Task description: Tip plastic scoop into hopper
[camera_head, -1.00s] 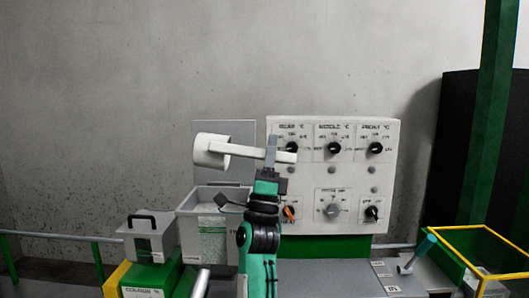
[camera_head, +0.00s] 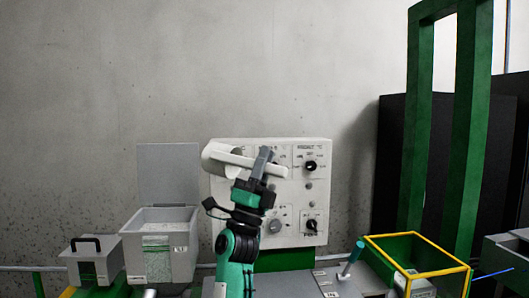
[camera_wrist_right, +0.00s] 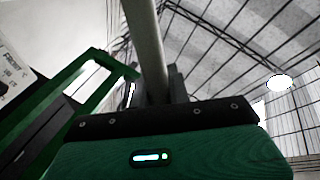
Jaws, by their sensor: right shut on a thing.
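The white plastic scoop (camera_head: 219,160) has a round cup at the left and a long handle. My right gripper (camera_head: 263,164) is shut on the handle, in front of the control panel. The cup is raised and its contents cannot be seen. In the right wrist view the pale handle (camera_wrist_right: 148,45) runs up from between the fingers (camera_wrist_right: 168,85). A green, open-topped box with a yellow rim (camera_head: 412,236) stands at the right and may be the hopper. The scoop is well to its left, apart from it. My left gripper is not in view.
A grey bin (camera_head: 180,258) of pale granules has its lid (camera_head: 168,172) up. A grey box with a black handle (camera_head: 92,262) stands left of it. The white control panel (camera_head: 318,205) with knobs is behind my arm. A teal-topped lever (camera_head: 356,251) and green posts (camera_head: 465,140) are at the right.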

